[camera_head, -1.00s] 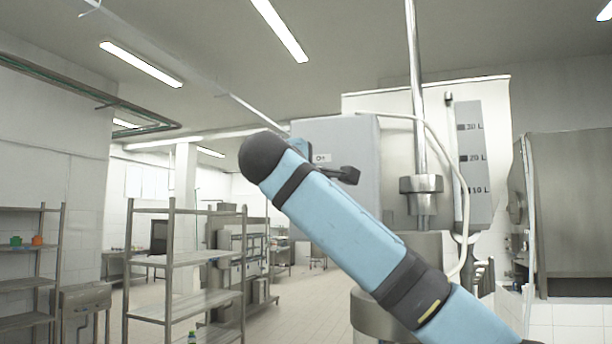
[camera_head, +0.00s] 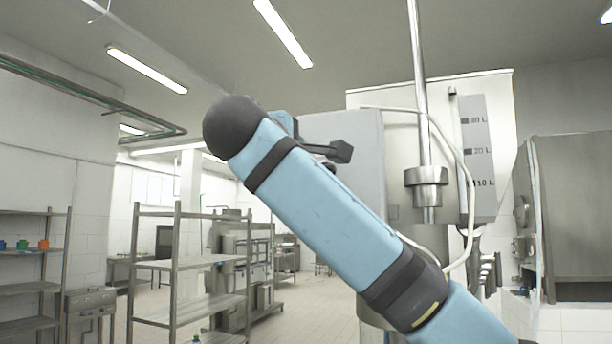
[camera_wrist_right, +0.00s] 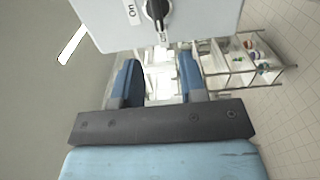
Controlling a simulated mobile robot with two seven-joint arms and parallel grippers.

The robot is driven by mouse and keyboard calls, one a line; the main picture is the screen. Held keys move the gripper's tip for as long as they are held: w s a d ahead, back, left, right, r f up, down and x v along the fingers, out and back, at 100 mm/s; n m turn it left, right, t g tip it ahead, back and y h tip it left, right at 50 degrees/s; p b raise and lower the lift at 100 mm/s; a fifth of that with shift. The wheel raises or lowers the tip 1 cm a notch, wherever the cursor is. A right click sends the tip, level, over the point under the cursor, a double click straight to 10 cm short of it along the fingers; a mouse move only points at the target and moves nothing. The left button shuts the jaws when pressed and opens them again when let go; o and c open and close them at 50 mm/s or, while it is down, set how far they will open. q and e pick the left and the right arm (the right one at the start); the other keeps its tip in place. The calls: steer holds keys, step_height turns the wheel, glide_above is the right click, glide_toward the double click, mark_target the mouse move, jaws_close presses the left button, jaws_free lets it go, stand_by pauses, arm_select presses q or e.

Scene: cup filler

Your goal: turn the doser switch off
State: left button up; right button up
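The doser's grey control box (camera_head: 352,140) stands in the middle of the head view. Its black switch (camera_head: 341,152) sticks out beside my right arm, which covers part of it. In the right wrist view, the black switch knob (camera_wrist_right: 158,10) is at the top edge on the box face (camera_wrist_right: 205,20). An "On" label (camera_wrist_right: 130,10) is left of it. A second label below the knob is partly covered and hard to read. My right gripper (camera_wrist_right: 161,80) is open and empty, its blue-padded fingers apart and not around the knob. My left gripper is not in view.
The doser's steel column (camera_head: 417,90), level scale (camera_head: 478,150) and white hose (camera_head: 462,160) stand right of the box. A steel tank (camera_head: 575,215) is at far right. Metal shelves (camera_head: 190,262) stand at left, with open floor beyond.

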steer(key=b+v, duration=0.1)
steer(key=v, duration=0.3)
steer(key=shift+s+a, duration=0.1)
steer(key=shift+s, duration=0.3)
